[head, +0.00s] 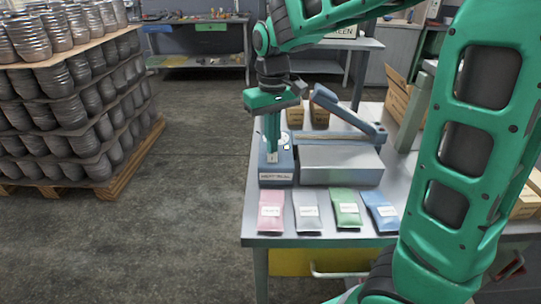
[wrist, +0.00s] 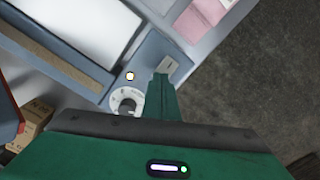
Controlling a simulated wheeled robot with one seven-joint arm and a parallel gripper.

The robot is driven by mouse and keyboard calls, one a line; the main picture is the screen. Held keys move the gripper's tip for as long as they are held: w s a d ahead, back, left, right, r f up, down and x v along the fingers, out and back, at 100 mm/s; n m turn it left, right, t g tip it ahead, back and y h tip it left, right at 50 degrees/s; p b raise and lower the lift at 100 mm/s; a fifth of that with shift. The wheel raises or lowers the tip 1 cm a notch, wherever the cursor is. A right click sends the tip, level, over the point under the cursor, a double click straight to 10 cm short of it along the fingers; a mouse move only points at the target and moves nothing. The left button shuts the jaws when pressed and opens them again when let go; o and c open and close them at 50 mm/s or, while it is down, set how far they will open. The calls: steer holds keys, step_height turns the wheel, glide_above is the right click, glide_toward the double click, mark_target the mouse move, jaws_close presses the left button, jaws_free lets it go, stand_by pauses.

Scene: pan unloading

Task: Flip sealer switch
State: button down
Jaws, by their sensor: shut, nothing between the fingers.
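The heat sealer stands on the metal table, with its grey body (head: 340,165) and its raised blue-grey arm (head: 345,115). Its control box (head: 276,178) is at the left end. In the wrist view the box carries a round dial (wrist: 127,101), a small glowing light (wrist: 130,76) and a pale switch (wrist: 168,63). My gripper (head: 271,150) points down over the box, its fingers shut and empty. In the wrist view the fingertips (wrist: 161,77) are right beside the switch; I cannot tell whether they touch it. The switch's position is unclear.
Pink (head: 270,211), grey (head: 307,212), green (head: 345,209) and blue (head: 381,212) pouches lie along the table's front (head: 310,239). Brown packs (head: 296,115) stand behind the sealer. A pallet of cans (head: 75,110) is at left, with clear floor between.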

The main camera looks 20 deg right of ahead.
steer(key=shift+f, duration=0.15)
step_height(320, 180, up, 7)
stand_by(1.1)
stand_by(0.3)
